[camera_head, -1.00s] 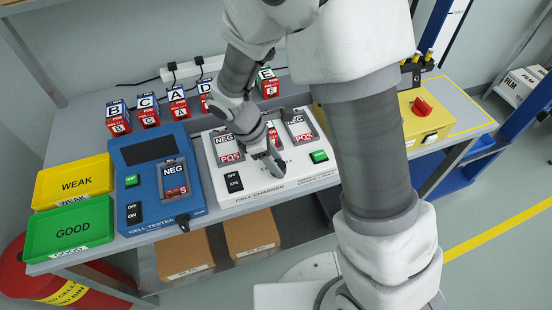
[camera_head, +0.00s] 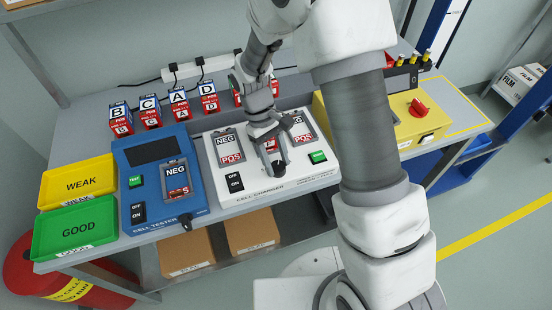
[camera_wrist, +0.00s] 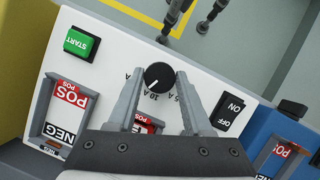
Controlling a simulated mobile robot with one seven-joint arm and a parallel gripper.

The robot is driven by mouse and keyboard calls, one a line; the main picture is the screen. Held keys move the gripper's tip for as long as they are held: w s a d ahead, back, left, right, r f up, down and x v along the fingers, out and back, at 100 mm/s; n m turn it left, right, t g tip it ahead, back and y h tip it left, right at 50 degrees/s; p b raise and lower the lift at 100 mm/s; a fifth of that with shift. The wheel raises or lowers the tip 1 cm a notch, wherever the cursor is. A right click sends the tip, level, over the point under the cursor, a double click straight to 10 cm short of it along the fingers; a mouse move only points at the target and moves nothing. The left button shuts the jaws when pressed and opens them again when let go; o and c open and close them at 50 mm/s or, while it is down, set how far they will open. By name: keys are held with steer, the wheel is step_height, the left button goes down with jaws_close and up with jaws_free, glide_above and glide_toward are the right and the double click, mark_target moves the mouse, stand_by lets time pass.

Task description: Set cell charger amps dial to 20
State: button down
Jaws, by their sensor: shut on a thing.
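The white cell charger (camera_head: 292,179) stands on the bench in the head view. Its black round amps dial (camera_wrist: 159,76) shows in the wrist view, with a white pointer mark toward the lower left, near the 10 A label. A 5 A label is to its right; another label at its left is partly hidden by a finger. My gripper (camera_wrist: 158,78) is shut on the dial, one finger on each side.
Charger bays hold cells (camera_head: 230,150) on both sides of my gripper. The green START button (camera_wrist: 82,43) and ON/OFF switch (camera_wrist: 229,111) are near it. The blue cell tester (camera_head: 160,190) is left, a yellow box with red knob (camera_head: 419,107) right. Several cells stand behind.

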steer(key=m+y, duration=0.1)
steer(key=m, duration=0.2)
steer(key=m+g+y, duration=0.1)
steer(key=m, duration=0.3)
steer(key=shift+d+y+p, duration=0.2)
steer(key=shift+y+p, duration=0.1)
stand_by(0.4)
steer(key=shift+c, duration=1.6)
jaws_free()
steer(key=p+v, duration=0.1)
steer(key=v, duration=1.6)
steer(key=shift+r, duration=0.25)
steer(key=shift+w, duration=0.1)
